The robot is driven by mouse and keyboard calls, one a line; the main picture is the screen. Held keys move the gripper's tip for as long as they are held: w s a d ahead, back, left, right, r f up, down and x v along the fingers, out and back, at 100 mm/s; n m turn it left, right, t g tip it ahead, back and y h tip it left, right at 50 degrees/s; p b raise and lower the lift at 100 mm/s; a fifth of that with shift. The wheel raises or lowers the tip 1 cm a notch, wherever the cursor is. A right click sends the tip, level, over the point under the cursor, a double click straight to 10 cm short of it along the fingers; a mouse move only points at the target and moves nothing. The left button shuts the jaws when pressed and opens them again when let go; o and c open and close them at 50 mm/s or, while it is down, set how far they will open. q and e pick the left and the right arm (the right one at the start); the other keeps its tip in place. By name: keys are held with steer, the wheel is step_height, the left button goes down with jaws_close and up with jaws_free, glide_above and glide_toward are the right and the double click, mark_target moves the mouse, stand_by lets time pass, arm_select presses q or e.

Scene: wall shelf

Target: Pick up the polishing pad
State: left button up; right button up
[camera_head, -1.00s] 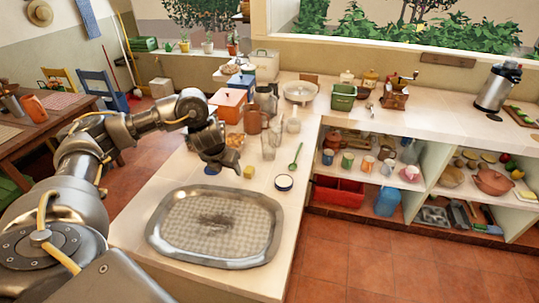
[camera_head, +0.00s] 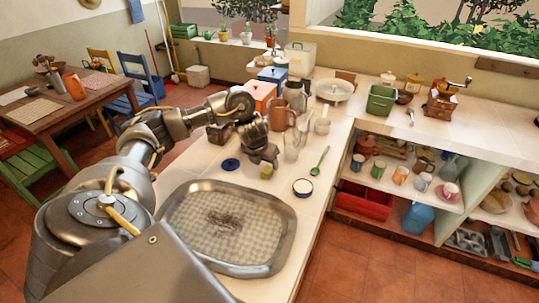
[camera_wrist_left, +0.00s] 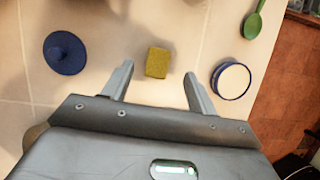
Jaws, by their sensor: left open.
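The polishing pad (camera_head: 266,172), a small yellow block, lies flat on the pale tiled counter just behind the metal tray. In the left wrist view the pad (camera_wrist_left: 157,62) shows between and beyond the two fingertips, apart from both. My left gripper (camera_head: 263,158) is above the counter close to the pad. In the left wrist view the left gripper (camera_wrist_left: 158,82) is open, with nothing between its fingers. My right gripper is in neither view.
A blue knobbed disc (camera_wrist_left: 65,52) lies left of the pad and a blue-rimmed white tin (camera_wrist_left: 231,80) right of it. A green spoon (camera_head: 320,161) is behind the tin. The oval tray (camera_head: 286,235) fills the near counter. Glass jars (camera_head: 291,148) stand behind the gripper.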

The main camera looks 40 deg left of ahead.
mark_target(267, 169)
arm_select(q)
steer(key=shift+s+a+r, duration=0.1)
steer(key=shift+s, duration=0.3)
steer(key=p+x, duration=0.1)
steer(key=x, duration=0.3)
steer(key=shift+w, duration=0.2)
steer(key=shift+w+f, duration=0.1)
steer(key=shift+f, duration=0.3)
steer(key=shift+s+r, duration=0.15)
steer(key=shift+s, duration=0.05)
steer(key=shift+c, duration=0.7)
steer(key=shift+w, duration=0.1)
steer(key=c, duration=0.9)
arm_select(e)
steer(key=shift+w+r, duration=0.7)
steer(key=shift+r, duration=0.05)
